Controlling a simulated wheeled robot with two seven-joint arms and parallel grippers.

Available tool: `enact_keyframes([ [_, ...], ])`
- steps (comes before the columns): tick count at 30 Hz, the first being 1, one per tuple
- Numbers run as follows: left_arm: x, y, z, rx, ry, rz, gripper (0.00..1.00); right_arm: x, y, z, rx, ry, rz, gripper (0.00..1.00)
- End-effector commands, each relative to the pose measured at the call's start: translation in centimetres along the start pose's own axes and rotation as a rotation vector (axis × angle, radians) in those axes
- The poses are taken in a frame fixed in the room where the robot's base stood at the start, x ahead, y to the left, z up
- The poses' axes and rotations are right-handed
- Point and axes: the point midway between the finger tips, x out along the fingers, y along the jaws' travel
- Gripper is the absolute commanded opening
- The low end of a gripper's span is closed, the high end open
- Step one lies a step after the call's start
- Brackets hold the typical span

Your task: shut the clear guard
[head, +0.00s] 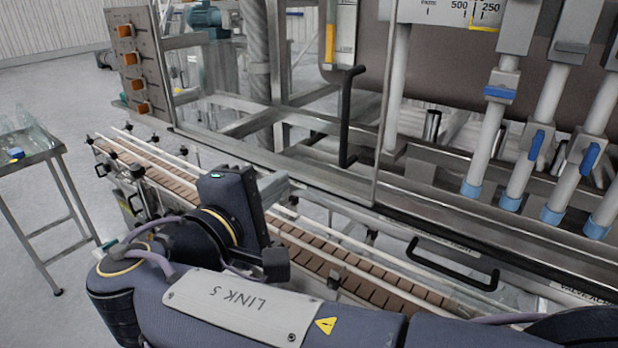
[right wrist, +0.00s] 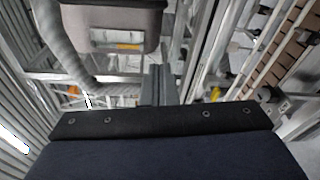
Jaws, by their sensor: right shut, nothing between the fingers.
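The clear guard (head: 310,165) appears as a see-through panel in a thin metal frame, left of the filling nozzles in the head view. A black upright bar handle (head: 346,118) is near its right edge. Whether the panel stands ajar is hard to tell. My right gripper (head: 277,187) is in front of and below the panel, over the conveyor, left of the handle and apart from it. Its fingers, small in the right wrist view (right wrist: 157,84), are shut and empty. My left gripper is out of view.
A slatted conveyor (head: 310,257) runs below the machine, under my right arm. A second black handle (head: 450,262) sits on the lower front at right. Nozzles with blue tips (head: 511,201) hang at right. A side table (head: 30,152) with clear bottles stands at left.

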Motion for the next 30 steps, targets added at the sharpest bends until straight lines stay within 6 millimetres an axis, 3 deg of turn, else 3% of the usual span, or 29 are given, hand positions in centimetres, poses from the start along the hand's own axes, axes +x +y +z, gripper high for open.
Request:
enact_keyframes([
  [14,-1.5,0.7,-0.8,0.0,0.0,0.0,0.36,9.7,0.0,0.2,-0.003,-0.005,-0.007,0.0],
  [21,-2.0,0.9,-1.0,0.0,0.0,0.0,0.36,8.2,0.0,3.3,-0.001,0.002,-0.006,0.0],
  [30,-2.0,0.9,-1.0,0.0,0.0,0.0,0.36,8.0,-0.2,3.9,-0.001,0.0,-0.006,0.0],
])
